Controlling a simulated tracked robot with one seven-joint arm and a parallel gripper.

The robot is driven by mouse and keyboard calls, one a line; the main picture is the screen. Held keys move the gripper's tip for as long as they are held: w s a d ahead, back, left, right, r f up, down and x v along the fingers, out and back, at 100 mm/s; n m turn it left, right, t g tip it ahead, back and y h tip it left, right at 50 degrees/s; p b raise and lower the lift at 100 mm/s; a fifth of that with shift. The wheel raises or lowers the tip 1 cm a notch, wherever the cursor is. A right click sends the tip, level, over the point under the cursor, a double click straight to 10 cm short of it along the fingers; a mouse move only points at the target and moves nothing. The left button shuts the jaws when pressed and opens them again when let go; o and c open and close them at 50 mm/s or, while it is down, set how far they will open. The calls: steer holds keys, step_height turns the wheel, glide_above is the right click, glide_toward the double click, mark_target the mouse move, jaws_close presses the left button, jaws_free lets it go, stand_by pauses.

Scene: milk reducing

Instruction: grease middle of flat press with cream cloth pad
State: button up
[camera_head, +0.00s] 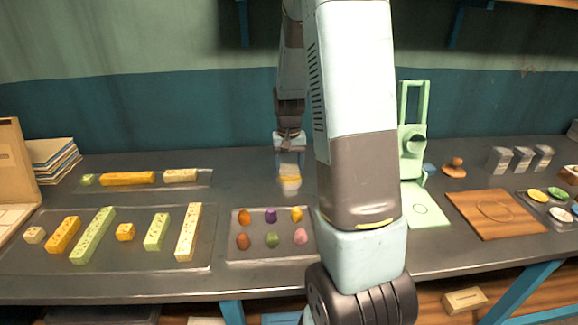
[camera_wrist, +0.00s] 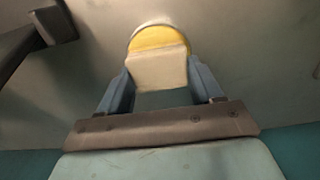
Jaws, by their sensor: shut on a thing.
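My gripper (camera_head: 289,163) hangs over the table near the back, left of my large arm link. It is shut on the cream cloth pad, a pale block between the two blue fingers in the wrist view (camera_wrist: 158,70). A round yellow thing with a pale rim (camera_wrist: 160,36) lies directly beyond the pad; its yellow also shows below my gripper in the head view (camera_head: 290,183). I cannot tell whether pad and yellow surface touch. The flat press (camera_head: 428,212) is pale green, with a circle marked on its flat base and an upright frame behind. My arm stands between gripper and press.
A wooden board (camera_head: 478,222) with a circle lies right of the press. A wooden knobbed tool (camera_head: 455,167) and grey blocks (camera_head: 522,158) stand behind. Table is clear around my gripper.

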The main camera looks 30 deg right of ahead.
mark_target(289, 167)
steer(key=shift+r, duration=3.25)
steer(key=shift+s, duration=0.1)
